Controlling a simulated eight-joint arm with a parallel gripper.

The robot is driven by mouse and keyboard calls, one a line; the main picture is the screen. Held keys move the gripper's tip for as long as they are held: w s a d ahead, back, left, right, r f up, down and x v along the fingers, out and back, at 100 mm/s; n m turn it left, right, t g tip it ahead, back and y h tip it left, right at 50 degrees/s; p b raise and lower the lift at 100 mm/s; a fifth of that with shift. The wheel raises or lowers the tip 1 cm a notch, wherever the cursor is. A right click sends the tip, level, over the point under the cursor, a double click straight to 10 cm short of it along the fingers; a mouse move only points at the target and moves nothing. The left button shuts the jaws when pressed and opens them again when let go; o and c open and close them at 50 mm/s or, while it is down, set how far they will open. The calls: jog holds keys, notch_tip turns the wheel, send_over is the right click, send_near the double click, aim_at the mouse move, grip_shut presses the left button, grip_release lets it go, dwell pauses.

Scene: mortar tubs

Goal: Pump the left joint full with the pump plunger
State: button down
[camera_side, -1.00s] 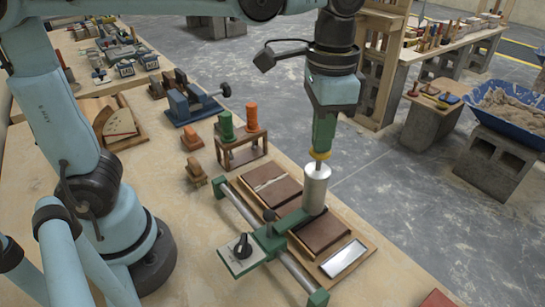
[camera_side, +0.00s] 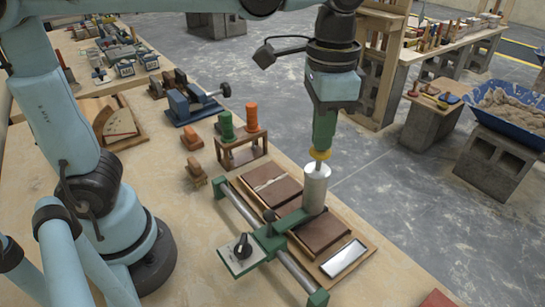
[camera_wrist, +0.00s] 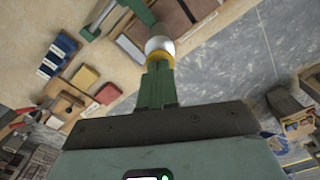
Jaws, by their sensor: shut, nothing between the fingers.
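The pump is a silver cylinder (camera_side: 316,190) standing upright on a green carriage (camera_side: 268,238) that rides on metal rails. The pump plunger's yellow knob (camera_side: 320,154) sits above the cylinder on a short rod; it also shows in the wrist view (camera_wrist: 160,58). My gripper (camera_side: 322,146) is shut, pointing down, its tips at the top of the knob; whether they touch it I cannot tell. Brown bricks (camera_side: 322,230) lie on a wooden board under the pump. A pale strip of joint shows at the far-left bricks (camera_side: 270,182). The joint beneath the pump is hidden.
A pale metal-edged plate (camera_side: 343,258) lies at the board's near right end. A small wooden stand (camera_side: 241,148) holds green and orange pieces behind the rails. A blue vise (camera_side: 190,103) stands farther back. The bench left of the rails is mostly clear.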

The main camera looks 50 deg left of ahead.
jog(key=shift+f, duration=0.15)
dwell(0.4)
jog(key=shift+f, duration=0.45)
jog(key=shift+r, duration=0.6)
jog(key=shift+f, duration=0.1)
dwell(0.5)
